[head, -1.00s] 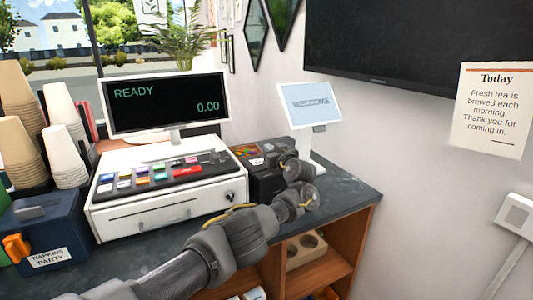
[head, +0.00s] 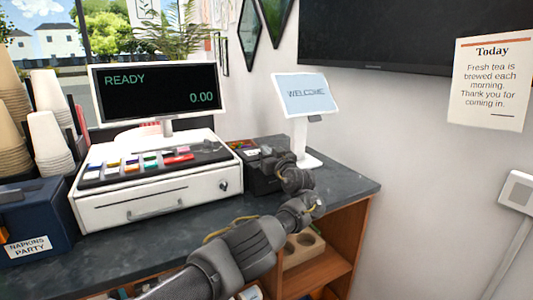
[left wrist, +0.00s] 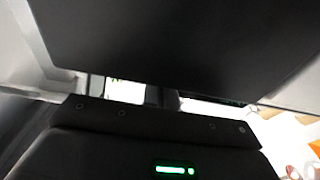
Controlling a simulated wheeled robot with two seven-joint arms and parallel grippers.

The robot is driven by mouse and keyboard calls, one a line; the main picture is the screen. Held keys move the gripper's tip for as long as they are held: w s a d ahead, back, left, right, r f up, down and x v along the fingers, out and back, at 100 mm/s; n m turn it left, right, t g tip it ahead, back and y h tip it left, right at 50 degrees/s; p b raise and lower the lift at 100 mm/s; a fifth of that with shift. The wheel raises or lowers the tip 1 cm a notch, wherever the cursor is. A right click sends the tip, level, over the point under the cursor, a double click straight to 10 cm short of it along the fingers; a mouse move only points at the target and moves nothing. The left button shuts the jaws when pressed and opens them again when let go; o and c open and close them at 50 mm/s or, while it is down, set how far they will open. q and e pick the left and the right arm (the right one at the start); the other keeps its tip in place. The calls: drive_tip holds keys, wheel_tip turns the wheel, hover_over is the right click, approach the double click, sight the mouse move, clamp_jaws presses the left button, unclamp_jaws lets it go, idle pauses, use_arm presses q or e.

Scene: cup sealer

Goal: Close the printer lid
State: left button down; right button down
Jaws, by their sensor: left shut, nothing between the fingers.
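The black printer (head: 261,181) stands on the counter just right of the white cash register. My left arm reaches in from the bottom, and my left gripper (head: 277,158) is over the printer's right and top side, hiding much of it. The gripper is shut and empty; its fingertips are hard to make out. In the left wrist view a dark body with a lit green light (left wrist: 172,169) fills the bottom, and a large dark panel (left wrist: 170,40) fills the top, with a narrow gap between. The lid's angle is not clear from the head view. My right gripper is not in view.
The cash register (head: 150,203) with its READY screen (head: 155,92) stands left of the printer. A small welcome display (head: 307,95) stands close behind on the right. Cup stacks (head: 50,145) and a napkin box (head: 35,225) are at far left. The counter's right end (head: 345,187) is clear.

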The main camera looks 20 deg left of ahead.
use_arm(q)
drive_tip(key=shift+f, duration=0.3)
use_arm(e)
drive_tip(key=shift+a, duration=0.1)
